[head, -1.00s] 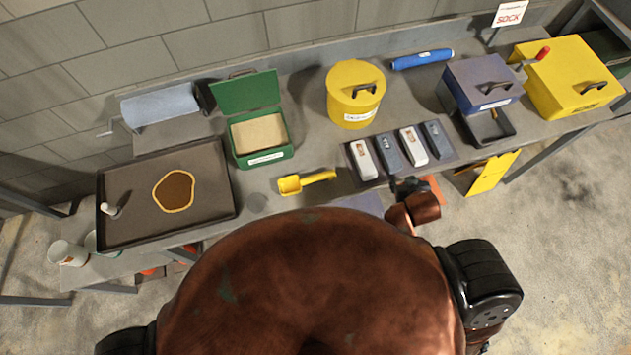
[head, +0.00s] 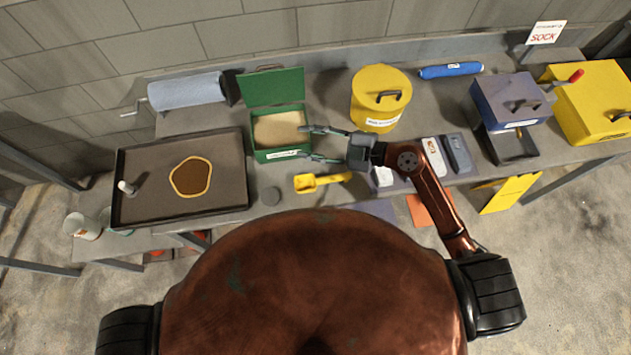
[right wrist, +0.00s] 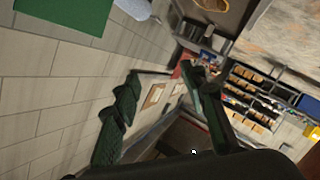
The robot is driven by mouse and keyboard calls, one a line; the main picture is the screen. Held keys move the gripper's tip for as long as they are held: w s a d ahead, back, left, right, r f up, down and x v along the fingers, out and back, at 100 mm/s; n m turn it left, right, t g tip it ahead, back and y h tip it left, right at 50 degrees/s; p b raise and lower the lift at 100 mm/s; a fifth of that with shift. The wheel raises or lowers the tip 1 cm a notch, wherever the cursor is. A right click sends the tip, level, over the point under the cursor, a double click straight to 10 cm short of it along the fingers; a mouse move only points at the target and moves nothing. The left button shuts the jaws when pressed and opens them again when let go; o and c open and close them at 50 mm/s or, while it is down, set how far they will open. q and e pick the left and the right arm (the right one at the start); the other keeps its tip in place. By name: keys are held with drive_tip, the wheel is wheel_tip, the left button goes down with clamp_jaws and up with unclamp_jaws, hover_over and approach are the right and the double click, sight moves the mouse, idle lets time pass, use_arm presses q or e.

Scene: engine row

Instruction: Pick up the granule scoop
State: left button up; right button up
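The yellow granule scoop (head: 321,182) lies on the bench in front of the open green box (head: 281,136), its handle pointing right. My right gripper (head: 312,143) is above the bench, just beyond the scoop and over the front of the green box. Its two fingers are spread and point left, with nothing between them. The fingers also show in the right wrist view (right wrist: 165,105), where the scoop is not seen. My left gripper is not in view.
A yellow lidded bucket (head: 381,97) stands behind my right gripper. Several small labelled blocks (head: 433,157) lie partly under my right arm. A dark tray (head: 220,172) with a brown patch is at left. A blue roll (head: 450,70) lies at the back.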

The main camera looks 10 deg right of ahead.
drive_tip(key=d+f+g+h, duration=0.3)
drive_tip(key=d+f+h, duration=0.15)
drive_tip(key=f, duration=0.65)
drive_tip(key=m+g+h, duration=0.2)
drive_tip(key=h, duration=0.3)
approach(334, 178)
drive_tip(key=shift+w+d+f, duration=0.1)
drive_tip(key=shift+w+f, duration=0.25)
drive_tip(key=shift+f, duration=0.25)
drive_tip(key=shift+w+d+f, duration=0.1)
drive_tip(key=shift+w+f, duration=0.2)
drive_tip(key=shift+f, duration=0.3)
drive_tip(key=a+f, duration=0.1)
drive_tip(key=f, duration=0.1)
drive_tip(key=a+f, duration=0.1)
drive_tip(key=f, duration=0.1)
drive_tip(key=a+f, duration=0.1)
drive_tip(key=f, duration=0.1)
drive_tip(key=shift+a, duration=0.4)
drive_tip(key=shift+w+a+f, duration=0.1)
drive_tip(key=shift+f, duration=0.1)
drive_tip(key=shift+f, duration=0.25)
drive_tip(key=shift+c, duration=0.6)
clamp_jaws()
